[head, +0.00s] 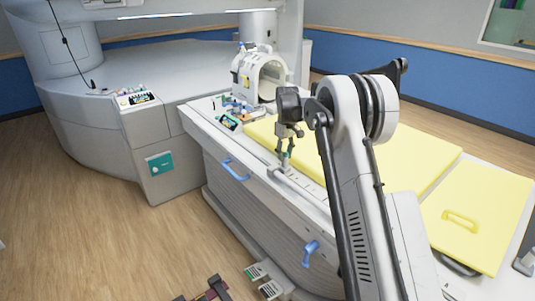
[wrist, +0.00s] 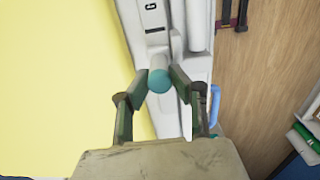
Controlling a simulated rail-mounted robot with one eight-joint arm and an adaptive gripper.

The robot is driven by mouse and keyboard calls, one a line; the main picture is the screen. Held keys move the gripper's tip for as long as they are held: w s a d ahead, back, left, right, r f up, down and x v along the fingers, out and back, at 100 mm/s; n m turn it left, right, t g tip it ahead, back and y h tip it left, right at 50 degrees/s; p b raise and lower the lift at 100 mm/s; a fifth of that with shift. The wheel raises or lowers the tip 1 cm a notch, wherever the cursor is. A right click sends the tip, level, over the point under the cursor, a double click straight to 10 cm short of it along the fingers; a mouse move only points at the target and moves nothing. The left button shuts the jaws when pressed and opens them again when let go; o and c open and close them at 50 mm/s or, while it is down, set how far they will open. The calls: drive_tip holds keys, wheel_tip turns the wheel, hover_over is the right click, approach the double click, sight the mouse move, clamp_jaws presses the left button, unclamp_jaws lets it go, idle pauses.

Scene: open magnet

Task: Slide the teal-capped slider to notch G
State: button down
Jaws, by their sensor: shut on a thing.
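The teal-capped slider (wrist: 158,80) stands on the pale rail (wrist: 175,45) along the side of the couch. My gripper (wrist: 159,74) is shut on it, one finger on each side of the cap. In the head view my gripper (head: 285,158) is low over the couch's near edge, and the slider there is small and partly hidden. The letter G (wrist: 151,6) is printed on the rail near the top of the wrist view, beyond the slider and apart from it. Other rail letters are not readable.
A yellow mattress (head: 415,150) covers the couch beside the rail. Blue handles (head: 235,170) stick out from the couch side. A white coil (head: 272,75) and small items stand at the couch's far end, near the magnet (head: 100,75). Wooden floor lies in front.

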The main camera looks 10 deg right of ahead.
drive_tip(key=s, duration=0.1)
drive_tip(key=s+d, duration=0.1)
drive_tip(key=s, duration=0.1)
drive_tip(key=shift+s+d, duration=0.35)
drive_tip(key=c, duration=1.5)
unclamp_jaws()
drive_tip(key=shift+c, duration=0.2)
wheel_tip(320, 180, up, 12)
